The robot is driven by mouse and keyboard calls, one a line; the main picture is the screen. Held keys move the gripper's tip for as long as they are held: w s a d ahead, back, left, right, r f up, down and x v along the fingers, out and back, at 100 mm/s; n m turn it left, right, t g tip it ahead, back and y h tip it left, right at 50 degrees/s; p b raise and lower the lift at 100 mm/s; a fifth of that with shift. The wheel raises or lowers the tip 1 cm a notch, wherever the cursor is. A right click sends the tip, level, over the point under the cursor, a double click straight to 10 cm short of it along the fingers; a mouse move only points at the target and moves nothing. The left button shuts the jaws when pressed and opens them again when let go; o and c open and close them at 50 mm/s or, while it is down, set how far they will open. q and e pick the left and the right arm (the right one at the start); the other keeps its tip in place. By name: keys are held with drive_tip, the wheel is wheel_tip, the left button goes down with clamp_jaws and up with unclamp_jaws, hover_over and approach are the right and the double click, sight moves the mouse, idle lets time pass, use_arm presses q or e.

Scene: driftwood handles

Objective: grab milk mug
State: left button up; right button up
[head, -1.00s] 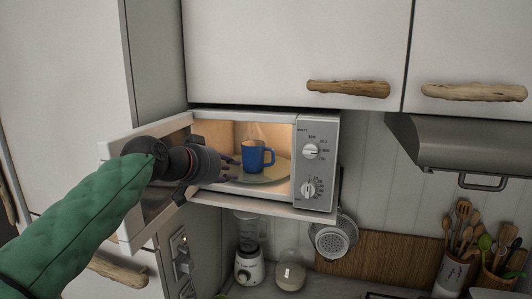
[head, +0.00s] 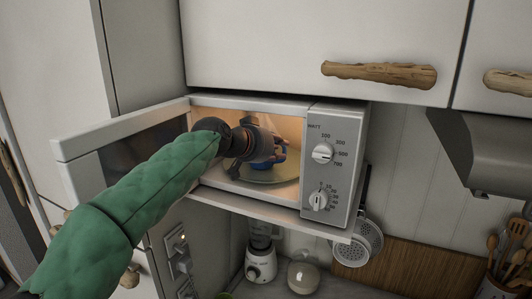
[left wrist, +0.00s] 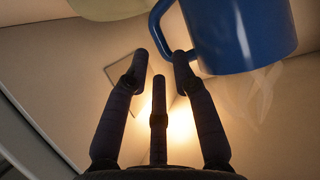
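The blue mug (head: 281,158) stands inside the open microwave (head: 337,160) on a pale turntable (head: 270,179). My left gripper (head: 266,154) is inside the microwave opening and covers much of the mug in the head view. In the left wrist view the mug (left wrist: 240,35) fills the upper right, with its handle towards the left. My left gripper's fingers (left wrist: 160,60) are apart, with the tips at the lower part of the handle; the right fingertip overlaps it. I cannot tell whether they touch. The mug's contents are hidden. My right gripper is not in view.
The microwave door (head: 120,140) is swung open to the left, beside my left arm. Cabinets with driftwood handles (head: 379,74) are above. A blender (head: 261,262), a hanging strainer (head: 352,250) and a utensil holder (head: 495,288) are below and to the right.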

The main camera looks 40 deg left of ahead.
use_arm(q)
drive_tip(key=shift+w+f, duration=0.3)
drive_tip(key=shift+f, duration=0.05)
drive_tip(key=x, duration=0.4)
drive_tip(key=shift+a+f+p, duration=0.15)
drive_tip(key=shift+f+p, duration=0.2)
drive_tip(key=shift+f, duration=0.05)
drive_tip(key=shift+s, duration=0.1)
clamp_jaws()
drive_tip(key=shift+r, duration=0.1)
